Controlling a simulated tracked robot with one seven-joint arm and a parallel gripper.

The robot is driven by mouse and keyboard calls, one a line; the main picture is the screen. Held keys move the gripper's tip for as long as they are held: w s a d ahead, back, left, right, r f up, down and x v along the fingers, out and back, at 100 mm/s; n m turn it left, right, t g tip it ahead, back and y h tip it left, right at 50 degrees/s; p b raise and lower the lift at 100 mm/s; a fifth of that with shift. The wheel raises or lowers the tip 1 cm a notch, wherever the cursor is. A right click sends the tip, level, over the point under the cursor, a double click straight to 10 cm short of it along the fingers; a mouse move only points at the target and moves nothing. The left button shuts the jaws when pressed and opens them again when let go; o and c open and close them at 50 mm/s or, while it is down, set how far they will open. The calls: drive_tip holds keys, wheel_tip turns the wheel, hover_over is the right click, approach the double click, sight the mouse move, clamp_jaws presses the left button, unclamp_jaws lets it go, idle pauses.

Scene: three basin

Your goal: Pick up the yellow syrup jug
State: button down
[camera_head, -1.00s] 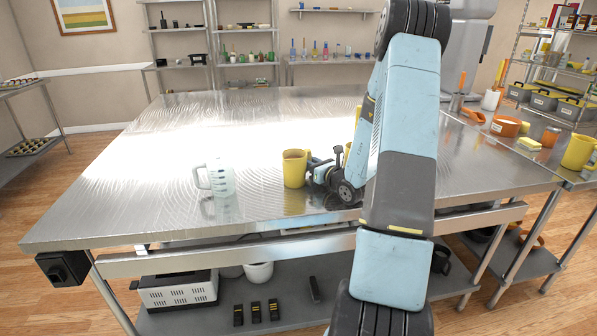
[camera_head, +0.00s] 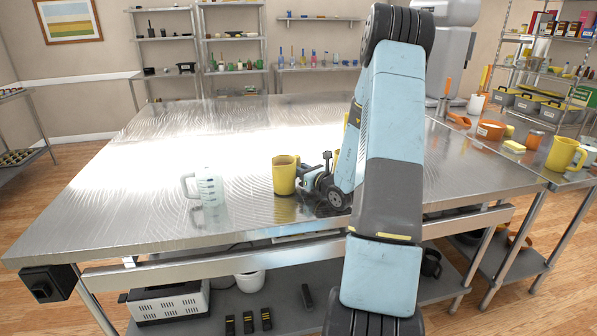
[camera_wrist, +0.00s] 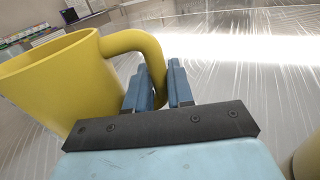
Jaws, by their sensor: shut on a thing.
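The yellow syrup jug (camera_head: 284,176) is upright at the near part of the steel table (camera_head: 130,215). In the wrist view the jug (camera_wrist: 60,80) fills the left side, and its handle runs down between the two blue fingers. My gripper (camera_wrist: 159,80) is shut on this handle; in the head view it (camera_head: 307,178) is at the jug's right side. The jug's base seems at or very near the tabletop; I cannot tell whether there is a gap.
A clear measuring jug (camera_head: 207,188) stands to the left. Another yellow object (camera_head: 346,121) is partly hidden behind my arm. A side table at right holds a yellow jug (camera_head: 564,154), an orange pot (camera_head: 491,130) and a sponge (camera_head: 514,146). The table's middle is clear.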

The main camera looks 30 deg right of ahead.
drive_tip(key=shift+r, duration=1.45)
drive_tip(key=s+d+r, duration=0.6)
drive_tip(key=s+r, duration=0.3)
drive_tip(key=s, duration=0.3)
drive_tip(key=shift+d+r, duration=0.35)
drive_tip(key=shift+d, duration=0.05)
drive_tip(key=shift+s, duration=0.15)
drive_tip(key=c, duration=1.6)
unclamp_jaws()
clamp_jaws()
